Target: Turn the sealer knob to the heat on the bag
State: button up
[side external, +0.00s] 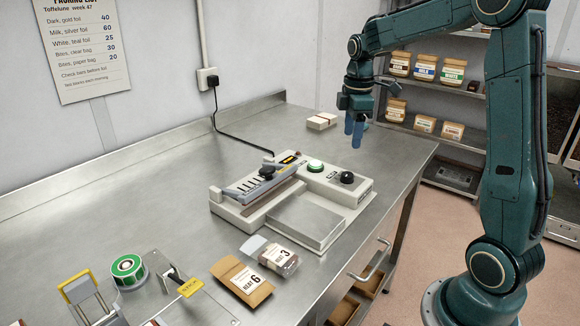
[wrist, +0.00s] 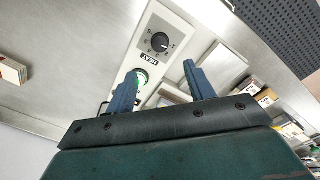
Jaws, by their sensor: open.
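The sealer (side external: 232,213) stands on the steel bench, with a grey arm over its left part. Its black heat knob (side external: 347,178) is on the right panel, beside a green button (side external: 315,165). In the wrist view the knob (wrist: 160,42) has a ring of marks and a HEAT label; its setting is too small to read surely. A brown paper bag (side external: 233,272) labelled HEAT 6 and a clear bag (side external: 272,250) labelled HEAT 3 lie in front of the sealer. My gripper (side external: 354,133) is open and empty, in the air above the knob's level, apart from it.
A green tape roll (side external: 128,270), a yellow-handled device (side external: 78,287) and a yellow-tagged lever (side external: 188,287) are at the front left. A small pale stack (side external: 321,121) lies at the back. A black cord (side external: 228,127) runs from the wall socket. Jars stand on shelves (side external: 460,136) behind.

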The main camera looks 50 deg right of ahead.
aim_at(347, 174)
jog(key=f, duration=1.1)
jog(key=shift+w+d+f, duration=0.15)
jog(key=shift+d+f, duration=0.05)
jog(key=shift+f, duration=0.15)
jog(key=shift+c, duration=0.2)
jog(key=c, duration=0.9)
